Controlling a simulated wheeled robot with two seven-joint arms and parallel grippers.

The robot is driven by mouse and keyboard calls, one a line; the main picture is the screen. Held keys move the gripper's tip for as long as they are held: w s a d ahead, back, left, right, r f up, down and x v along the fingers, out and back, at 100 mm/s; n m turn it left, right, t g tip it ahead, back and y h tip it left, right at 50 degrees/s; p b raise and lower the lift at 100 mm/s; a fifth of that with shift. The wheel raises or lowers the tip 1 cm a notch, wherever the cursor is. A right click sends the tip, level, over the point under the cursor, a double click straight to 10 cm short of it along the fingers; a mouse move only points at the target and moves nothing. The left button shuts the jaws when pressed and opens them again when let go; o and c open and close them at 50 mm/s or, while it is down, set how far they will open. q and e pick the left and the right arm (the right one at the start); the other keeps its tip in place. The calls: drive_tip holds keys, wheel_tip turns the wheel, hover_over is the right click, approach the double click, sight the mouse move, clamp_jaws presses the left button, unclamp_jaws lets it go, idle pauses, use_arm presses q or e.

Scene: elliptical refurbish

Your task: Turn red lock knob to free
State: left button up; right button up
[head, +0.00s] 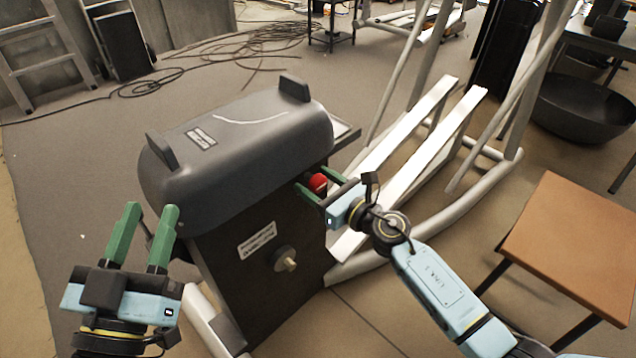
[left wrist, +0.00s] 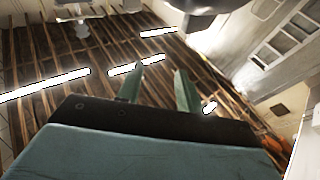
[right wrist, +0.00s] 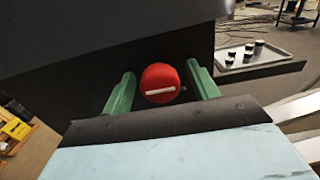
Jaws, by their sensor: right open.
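The red lock knob (head: 318,183) sits on the dark side face of the grey elliptical housing (head: 240,130). In the right wrist view the knob (right wrist: 160,84) shows a white bar lying nearly horizontal. My right gripper (head: 312,185) is open, with one green finger on each side of the knob; a gap shows beside each finger, and I cannot tell whether either touches. My left gripper (head: 143,212) is open and empty in front of the housing's left end. In the left wrist view its fingers (left wrist: 158,85) stand apart with nothing between them.
A tray (right wrist: 255,60) with small dark pieces lies behind the housing. White rails (head: 420,150) and a brown-topped table (head: 580,240) stand to the right.

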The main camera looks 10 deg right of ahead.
drive_tip(key=shift+c, duration=0.2)
drive_tip(key=c, duration=1)
drive_tip(key=shift+o, duration=0.2)
